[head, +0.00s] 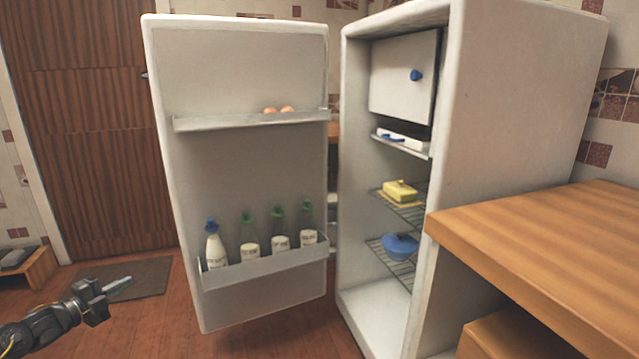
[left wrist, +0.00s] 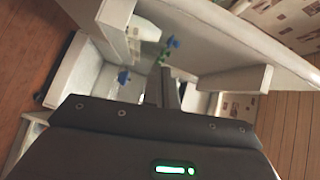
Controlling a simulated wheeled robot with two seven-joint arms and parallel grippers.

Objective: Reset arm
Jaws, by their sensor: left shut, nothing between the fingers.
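My left gripper (head: 118,287) is at the lower left of the head view, in front of the open fridge door. Its fingers are shut together with nothing between them. In the left wrist view the shut fingers (left wrist: 172,92) point toward the fridge and its door. My right gripper is in neither view.
The white fridge (head: 530,90) stands open, its door (head: 250,75) swung out to the left with several bottles (head: 280,230) and eggs (head: 279,109). A wooden counter (head: 560,230) is at right. A brown door (head: 90,130) and mat (head: 140,275) are behind.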

